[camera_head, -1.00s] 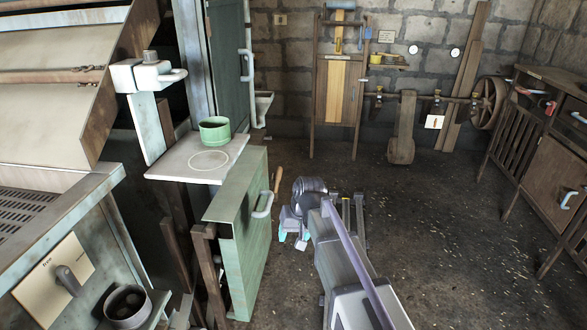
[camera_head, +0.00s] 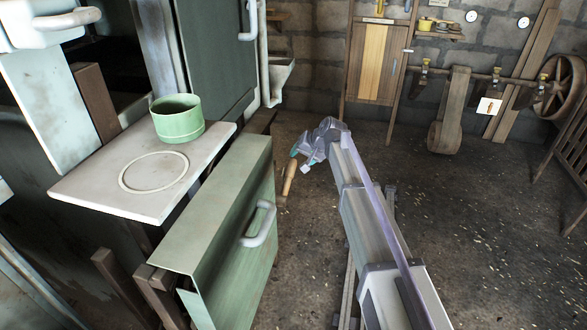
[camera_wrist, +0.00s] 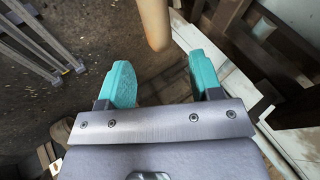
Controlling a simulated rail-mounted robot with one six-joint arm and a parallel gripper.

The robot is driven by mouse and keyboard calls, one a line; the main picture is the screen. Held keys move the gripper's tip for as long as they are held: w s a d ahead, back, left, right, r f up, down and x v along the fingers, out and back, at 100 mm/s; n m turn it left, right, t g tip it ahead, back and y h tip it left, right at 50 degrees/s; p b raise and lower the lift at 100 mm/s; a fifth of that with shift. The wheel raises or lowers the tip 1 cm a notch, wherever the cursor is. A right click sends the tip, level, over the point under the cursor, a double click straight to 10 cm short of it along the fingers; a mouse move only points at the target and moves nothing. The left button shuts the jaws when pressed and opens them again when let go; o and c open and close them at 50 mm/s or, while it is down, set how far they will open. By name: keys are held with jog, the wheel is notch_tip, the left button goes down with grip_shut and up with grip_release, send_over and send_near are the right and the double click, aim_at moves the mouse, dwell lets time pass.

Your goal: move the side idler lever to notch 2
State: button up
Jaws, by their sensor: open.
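A wooden handle (camera_head: 289,178), which looks like the side idler lever's grip, stands up tilted behind the green panel in the head view. My gripper (camera_head: 312,163) is just right of the handle's top. In the wrist view, my gripper (camera_wrist: 161,68) has its teal fingers apart with nothing held. The pale wooden handle (camera_wrist: 154,24) shows ahead of the gap between the fingertips, and I cannot tell whether it touches either finger.
The green panel (camera_head: 230,225) with a pale pull handle (camera_head: 260,224) stands left of my arm. A grey shelf (camera_head: 95,190) holds a green cup (camera_head: 178,119). Dark floor (camera_head: 460,240) lies open on the right. Dark wooden slats (camera_wrist: 240,35) are near the right finger.

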aim_at(295, 162)
jog(key=b+x, duration=0.4)
jog(key=x, duration=0.3)
jog(key=shift+d+f, duration=0.15)
jog(key=shift+w+a+f+b, duration=0.2)
jog(key=shift+a+b, duration=0.1)
jog(key=shift+b, duration=0.1)
jog(key=shift+r, duration=0.1)
grip_shut()
